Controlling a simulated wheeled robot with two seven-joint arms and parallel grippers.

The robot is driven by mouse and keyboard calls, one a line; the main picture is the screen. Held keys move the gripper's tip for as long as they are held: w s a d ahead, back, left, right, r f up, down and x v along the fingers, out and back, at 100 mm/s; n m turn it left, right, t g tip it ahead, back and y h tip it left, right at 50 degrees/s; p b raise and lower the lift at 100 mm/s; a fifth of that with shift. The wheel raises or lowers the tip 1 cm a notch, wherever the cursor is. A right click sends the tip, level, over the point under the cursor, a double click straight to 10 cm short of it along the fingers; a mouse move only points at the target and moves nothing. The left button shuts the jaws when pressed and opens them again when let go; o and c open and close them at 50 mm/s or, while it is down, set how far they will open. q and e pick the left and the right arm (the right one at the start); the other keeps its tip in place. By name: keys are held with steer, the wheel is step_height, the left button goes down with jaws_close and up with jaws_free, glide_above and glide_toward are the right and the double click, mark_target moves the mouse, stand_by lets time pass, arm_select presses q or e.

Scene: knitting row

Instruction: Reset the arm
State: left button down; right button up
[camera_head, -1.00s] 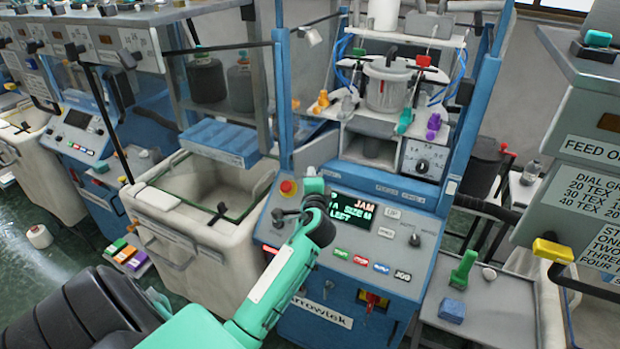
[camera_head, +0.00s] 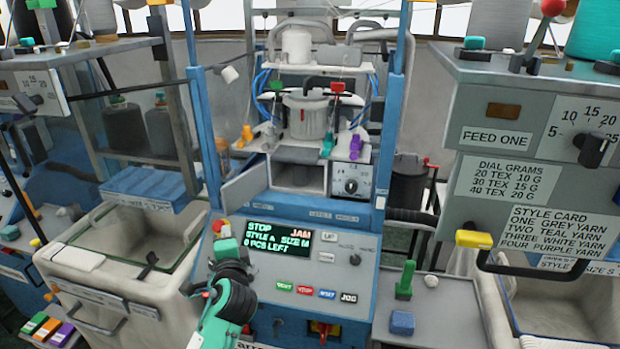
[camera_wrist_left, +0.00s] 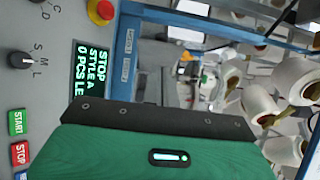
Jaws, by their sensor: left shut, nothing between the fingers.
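My left arm comes up from the bottom of the head view. Its teal left gripper (camera_head: 226,250) is in front of the left side of the blue machine's control panel (camera_head: 345,275), close to the red stop knob (camera_head: 220,228). The gripper is shut and empty; its fingertips are small and hard to make out. In the left wrist view, my green gripper housing fills the bottom, with the panel and its display (camera_wrist_left: 92,68) at the left. The display (camera_head: 280,242) reads STOP, JAM, style A, size M, 0 pcs left. My right gripper is not in view.
Above the panel are an open compartment (camera_head: 298,177) with a grey door (camera_head: 246,187) swung left, and a pot (camera_head: 308,115). A cream bin (camera_head: 100,318) stands left. A side table with a green-handled object (camera_head: 405,280) and a blue block (camera_head: 402,322) is right.

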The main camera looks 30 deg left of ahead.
arm_select(q)
steer(key=s+d+f+n+g+h, duration=0.25)
steer(key=s+d+f, duration=0.2)
steer(key=f, duration=0.25)
steer(key=s+d+f+n+g+h, duration=0.1)
steer(key=s+d+f+h, duration=0.25)
steer(key=d+f, duration=0.2)
steer(key=s+d+f+n+g+h, duration=0.2)
steer(key=s+d+f+g+h, duration=0.15)
steer(key=s+d, duration=0.35)
steer(key=s+d+f+n+g+h, duration=0.25)
steer(key=s+d+f, duration=0.3)
steer(key=s, duration=0.45)
step_height(320, 180, down, 29)
steer(key=g, duration=0.1)
steer(key=s+a+f+m+g, duration=0.1)
steer(key=s+a+f, duration=0.2)
steer(key=s+f, duration=1.7)
steer(key=shift+f+g, duration=0.35)
steer(key=shift+f, duration=0.35)
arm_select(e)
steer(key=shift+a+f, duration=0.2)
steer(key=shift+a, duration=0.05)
